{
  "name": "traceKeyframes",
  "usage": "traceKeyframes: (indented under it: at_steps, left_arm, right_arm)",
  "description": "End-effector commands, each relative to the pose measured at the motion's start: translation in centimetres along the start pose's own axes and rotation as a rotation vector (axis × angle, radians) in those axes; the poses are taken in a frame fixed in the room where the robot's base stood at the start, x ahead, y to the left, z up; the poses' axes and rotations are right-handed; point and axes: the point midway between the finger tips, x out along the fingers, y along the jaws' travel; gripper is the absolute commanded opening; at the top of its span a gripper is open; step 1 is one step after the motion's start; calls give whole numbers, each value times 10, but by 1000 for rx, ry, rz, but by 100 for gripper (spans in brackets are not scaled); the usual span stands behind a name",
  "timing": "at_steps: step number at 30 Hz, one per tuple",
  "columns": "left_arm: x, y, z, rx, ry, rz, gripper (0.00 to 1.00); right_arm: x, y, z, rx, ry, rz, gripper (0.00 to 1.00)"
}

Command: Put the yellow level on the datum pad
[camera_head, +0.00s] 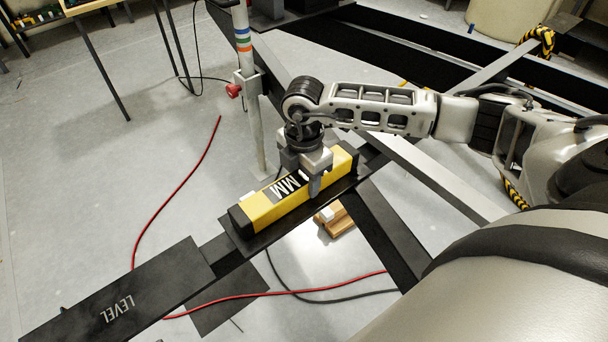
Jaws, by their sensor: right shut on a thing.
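The yellow level (262,207) is a long bar with black end caps and "MM" lettering on a dark patch. It lies level along a dark flat plate (236,238), which looks like the datum pad, on the chassis beam. I cannot tell whether its underside touches the plate. My right gripper (315,188) points down and is shut on the level, right of its middle. The fingers hide part of the lettering. My left gripper is not in view.
A dark shelf marked "LEVEL" (120,302) extends at lower left. A striped post (245,60) with a red knob (233,90) stands behind the level. A red cable (180,184) crosses the floor. Dark chassis beams (385,232) run beneath my right arm. A wooden block (335,221) lies below.

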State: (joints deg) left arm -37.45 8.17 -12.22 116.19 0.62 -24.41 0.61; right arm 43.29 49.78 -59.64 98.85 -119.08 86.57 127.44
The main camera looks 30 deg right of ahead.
Motion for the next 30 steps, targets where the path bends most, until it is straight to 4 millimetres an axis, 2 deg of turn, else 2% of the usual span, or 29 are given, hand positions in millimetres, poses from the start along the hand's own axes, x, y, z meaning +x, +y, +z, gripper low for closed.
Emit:
traceKeyframes:
  at_steps: [5, 6, 8, 16, 20, 23, 30]
  left_arm:
    - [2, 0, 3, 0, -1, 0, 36]
    - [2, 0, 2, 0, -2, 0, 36]
    - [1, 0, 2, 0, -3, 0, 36]
    - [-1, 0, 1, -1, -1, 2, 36]
    - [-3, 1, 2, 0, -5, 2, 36]
    - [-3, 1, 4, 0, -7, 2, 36]
    - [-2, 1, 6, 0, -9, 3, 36]
  right_arm:
    - [3, 0, 0, 1, 1, 1, 15]
    - [3, 0, 0, 1, 0, 0, 53]
    - [3, 0, 0, 1, 0, 0, 69]
    - [2, 0, 0, 1, 0, 0, 69]
    - [-6, 0, 0, 1, 0, 2, 69]
    - [-21, 1, 0, 1, 0, 2, 69]
    - [-73, 1, 0, 1, -1, 5, 69]
